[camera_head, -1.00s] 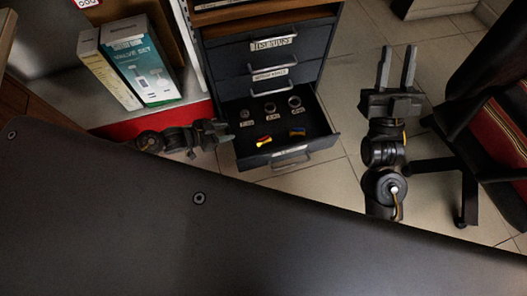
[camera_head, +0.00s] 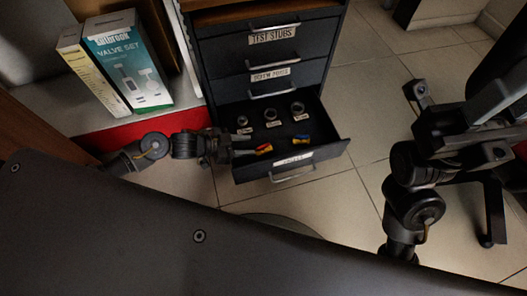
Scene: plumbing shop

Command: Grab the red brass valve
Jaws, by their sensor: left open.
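A small valve with red and yellow parts (camera_head: 264,149) lies in the open bottom drawer (camera_head: 325,152), towards its front left. A second small valve with blue and yellow parts (camera_head: 301,138) lies to its right. My left gripper (camera_head: 246,146) reaches in over the drawer's left side from the left. It is open, with its fingertips just left of the red valve and not visibly holding it.
Several metal rings (camera_head: 270,112) with labels sit further back in the drawer. The closed drawers (camera_head: 272,57) of the dark cabinet rise behind. A valve set box (camera_head: 128,62) stands on a shelf at the left. A dark chair (camera_head: 490,205) stands at the right on the tiled floor (camera_head: 345,205).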

